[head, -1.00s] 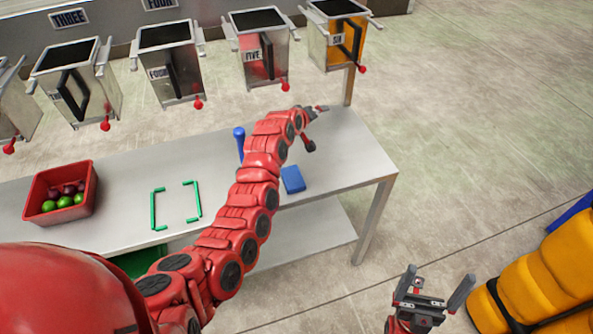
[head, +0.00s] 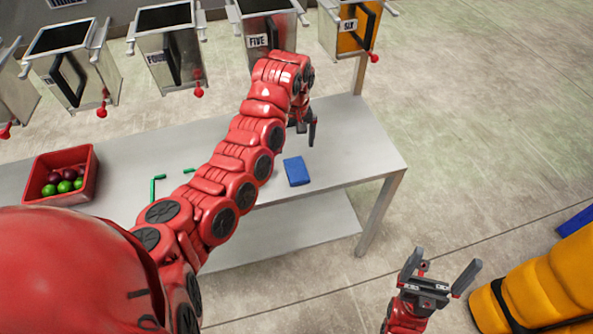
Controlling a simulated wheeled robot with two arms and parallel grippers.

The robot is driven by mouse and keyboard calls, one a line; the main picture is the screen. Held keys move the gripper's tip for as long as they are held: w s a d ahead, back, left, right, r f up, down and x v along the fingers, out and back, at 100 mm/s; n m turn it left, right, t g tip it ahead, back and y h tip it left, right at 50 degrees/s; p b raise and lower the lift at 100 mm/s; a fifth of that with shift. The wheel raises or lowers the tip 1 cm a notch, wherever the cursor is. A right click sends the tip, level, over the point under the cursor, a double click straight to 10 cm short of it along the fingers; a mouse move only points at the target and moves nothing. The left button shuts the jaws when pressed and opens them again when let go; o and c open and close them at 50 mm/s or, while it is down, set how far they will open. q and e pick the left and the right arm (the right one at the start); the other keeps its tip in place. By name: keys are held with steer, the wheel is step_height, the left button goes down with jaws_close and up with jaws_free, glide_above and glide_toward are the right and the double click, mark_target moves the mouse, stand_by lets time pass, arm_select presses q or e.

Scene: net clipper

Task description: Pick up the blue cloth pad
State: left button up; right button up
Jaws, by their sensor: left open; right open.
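The blue cloth pad (head: 297,171) lies flat on the grey metal table (head: 345,150), near its right end. My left gripper (head: 306,135) hangs above the table, just behind the pad in the picture, with its fingers pointing down. It is open and apart from the pad; my red arm hides part of it. My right gripper (head: 437,272) is at the lower right, beyond the table's front edge, open and empty with its fingers pointing up.
A red bin (head: 62,176) with green and dark red balls stands at the table's left. Green strips (head: 153,189) lie mid-table, partly behind my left arm. Several metal boxes with red-knobbed levers, one the orange box SIX (head: 345,32), line the back. The table's right end is clear.

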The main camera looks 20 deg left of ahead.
arm_select(q)
steer(key=p, duration=0.2)
glide_above(296, 169)
step_height(296, 169, down, 6)
steer(key=shift+s+f, duration=0.1)
steer(key=shift+f+p, duration=0.35)
steer(key=shift+f, duration=0.3)
steer(key=shift+w+f+p, duration=0.2)
steer(key=shift+f+p, duration=0.1)
steer(key=shift+f, duration=1.75)
steer(key=shift+c, duration=0.3)
steer(key=c, duration=1.1)
steer(key=shift+r, duration=0.1)
